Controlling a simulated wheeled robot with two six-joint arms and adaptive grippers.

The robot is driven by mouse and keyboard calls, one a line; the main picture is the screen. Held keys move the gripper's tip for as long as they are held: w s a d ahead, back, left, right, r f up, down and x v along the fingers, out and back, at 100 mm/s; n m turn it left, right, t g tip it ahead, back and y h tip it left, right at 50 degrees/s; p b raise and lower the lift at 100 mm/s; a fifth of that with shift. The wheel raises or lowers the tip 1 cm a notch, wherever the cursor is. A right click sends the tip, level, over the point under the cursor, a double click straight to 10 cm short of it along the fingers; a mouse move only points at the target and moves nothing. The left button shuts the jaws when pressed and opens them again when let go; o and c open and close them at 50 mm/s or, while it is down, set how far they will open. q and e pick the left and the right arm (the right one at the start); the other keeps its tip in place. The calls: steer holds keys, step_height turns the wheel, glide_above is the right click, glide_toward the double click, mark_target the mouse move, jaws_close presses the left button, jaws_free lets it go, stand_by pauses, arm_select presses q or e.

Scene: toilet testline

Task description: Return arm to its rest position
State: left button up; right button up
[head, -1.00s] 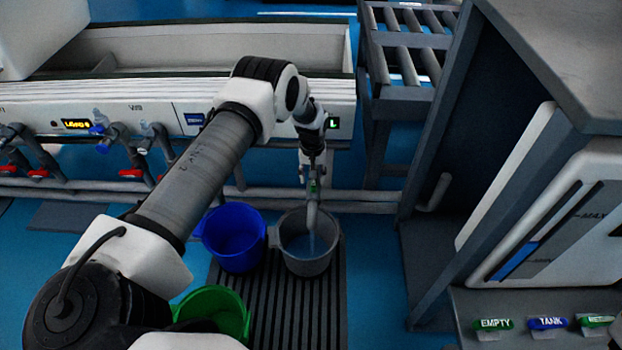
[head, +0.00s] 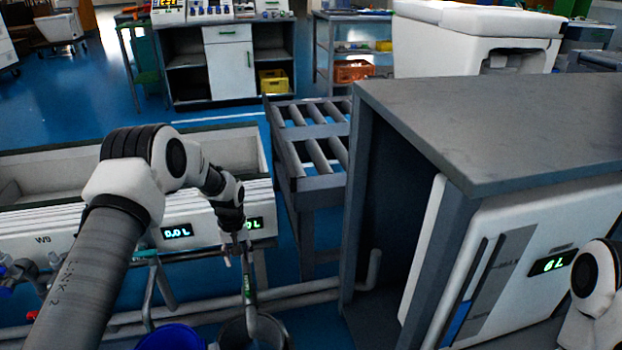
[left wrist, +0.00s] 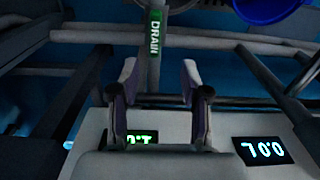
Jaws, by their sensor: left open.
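My left arm (head: 90,265) reaches out from the lower left to the front of the white trough unit. My left gripper (head: 240,238) points down there, above the grey bucket (head: 232,332). In the left wrist view my left gripper (left wrist: 158,82) is open, with nothing between its two fingers. A grey pipe with a green DRAIN label (left wrist: 155,32) stands just beyond the fingertips. The same pipe (head: 249,308) runs down toward the grey bucket in the head view. Part of my right arm (head: 598,285) shows at the right edge; its gripper is out of view.
A blue bucket (head: 170,338) stands left of the grey one; it also shows in the left wrist view (left wrist: 262,8). The white trough unit (head: 85,228) has lit displays. A roller rack (head: 312,150) and a grey-topped cabinet (head: 500,125) stand to the right. Blue floor lies behind.

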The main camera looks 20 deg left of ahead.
arm_select(q)
steer(key=s+d+f+m+g, duration=0.1)
steer(key=s+d+f, duration=0.35)
steer(key=s, duration=0.35)
steer(key=s+d+f+m+g, duration=0.1)
steer(key=s+d+f+g, duration=0.15)
steer(key=s+f, duration=0.4)
steer(key=s+d+f+g, duration=0.1)
steer(key=s+d+f, duration=0.25)
steer(key=s, duration=0.55)
steer(key=s+d+r+m+t, duration=0.1)
steer(key=s+d+m, duration=0.1)
steer(key=s, duration=0.6)
steer(key=s+d+r+m+t, duration=0.1)
steer(key=s+d, duration=0.1)
steer(key=s, duration=0.6)
step_height(320, 180, up, 32)
steer(key=w+m+t+p, duration=0.1)
steer(key=w+t+p, duration=0.1)
steer(key=p, duration=2.8)
steer(key=shift+w+a+f+p, duration=0.2)
steer(key=shift+w+a+p, duration=0.1)
steer(key=shift+p, duration=0.05)
